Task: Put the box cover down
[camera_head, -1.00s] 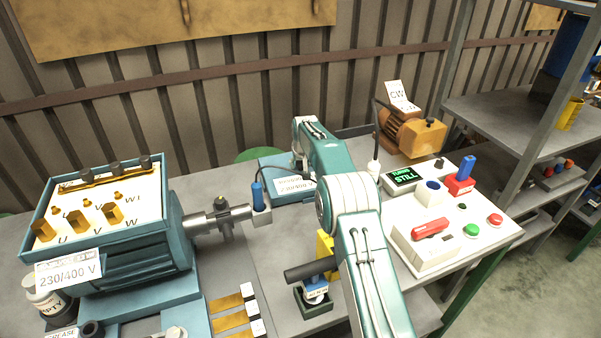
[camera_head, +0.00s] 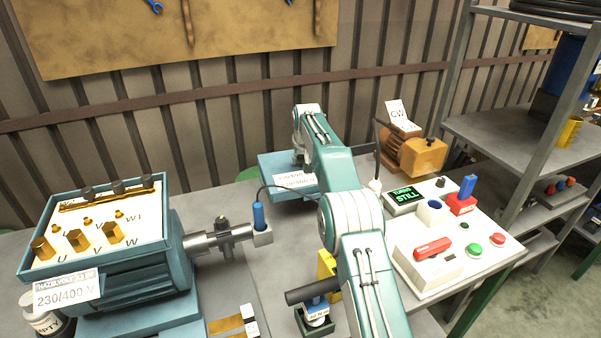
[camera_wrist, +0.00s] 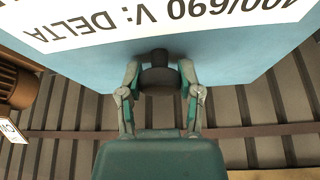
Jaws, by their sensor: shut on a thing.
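The box cover (camera_head: 268,166) is a flat teal-blue piece with a white voltage label, seen in the head view behind the blue probe on the motor shaft. In the wrist view the cover (camera_wrist: 235,62) fills the top of the picture, with its label upside down. My gripper (camera_wrist: 160,78) is shut on the cover's dark round knob, one finger on each side. In the head view my arm hides the gripper and part of the cover. Whether the cover touches the table cannot be told.
A large teal motor (camera_head: 130,265) with an open terminal box (camera_head: 95,225) stands at the left. A control panel (camera_head: 440,270) with buttons is at the right, and a small orange motor (camera_head: 412,150) stands behind it. A corrugated wall (camera_head: 200,150) closes the back.

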